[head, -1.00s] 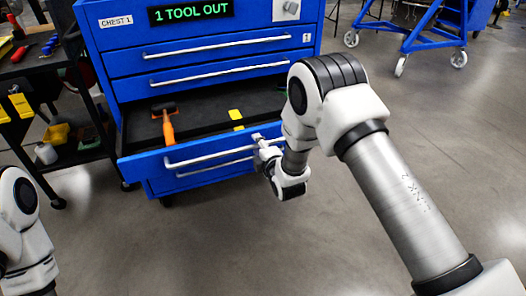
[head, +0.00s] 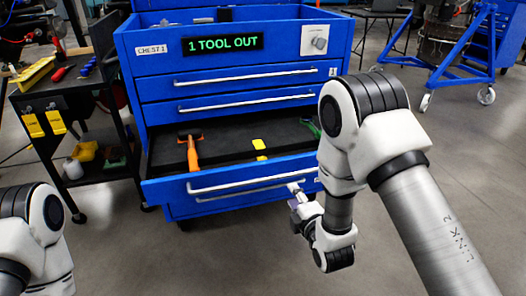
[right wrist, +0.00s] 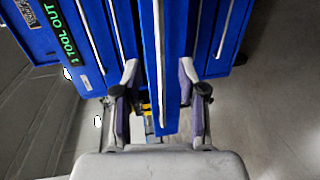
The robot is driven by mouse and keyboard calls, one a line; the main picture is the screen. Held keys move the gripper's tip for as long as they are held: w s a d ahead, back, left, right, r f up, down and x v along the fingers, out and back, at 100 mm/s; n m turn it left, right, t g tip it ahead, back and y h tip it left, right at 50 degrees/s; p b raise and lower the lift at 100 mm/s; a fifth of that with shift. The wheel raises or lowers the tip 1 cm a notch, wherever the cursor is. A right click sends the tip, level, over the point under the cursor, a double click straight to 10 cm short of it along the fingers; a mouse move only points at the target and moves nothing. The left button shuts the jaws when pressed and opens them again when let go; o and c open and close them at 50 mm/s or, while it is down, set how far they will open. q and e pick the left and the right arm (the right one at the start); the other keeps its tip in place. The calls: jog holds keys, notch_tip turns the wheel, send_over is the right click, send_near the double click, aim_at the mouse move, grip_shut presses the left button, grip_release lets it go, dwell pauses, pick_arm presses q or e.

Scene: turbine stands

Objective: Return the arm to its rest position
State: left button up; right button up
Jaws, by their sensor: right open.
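My right arm (head: 425,215) reaches in from the right in the head view, bent down at its white and black elbow. My right gripper (head: 296,196) is by the right end of the open drawer's handle (head: 240,184). In the right wrist view my right gripper (right wrist: 158,90) has its two purple-padded fingers apart, with the blue drawer front (right wrist: 170,105) and its handle showing between them. I cannot tell whether the fingers touch the handle. My left arm (head: 40,235) shows only in part at the lower left; its gripper is out of view.
The blue tool chest (head: 240,67) has a green "1 TOOL OUT" display (head: 222,45). Its open drawer holds an orange-handled hammer (head: 192,150) and a yellow item (head: 259,146). A black cart (head: 75,110) stands left, a blue wheeled stand (head: 450,65) right.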

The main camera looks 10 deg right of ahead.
jog(key=s+d+f+m+g, duration=0.3)
jog(key=s+f+m+g, duration=0.85)
jog(key=s+f, duration=1.3)
jog(key=s+m+g, duration=0.4)
jog(key=s+m, duration=0.2)
jog(key=s, duration=0.3)
notch_tip(320, 180, up, 22)
jog(key=m+p, duration=0.1)
jog(key=p, duration=2)
jog(key=shift+s+a+r+h+p, duration=0.2)
jog(key=shift+h+p, duration=0.1)
jog(key=shift+p, duration=0.1)
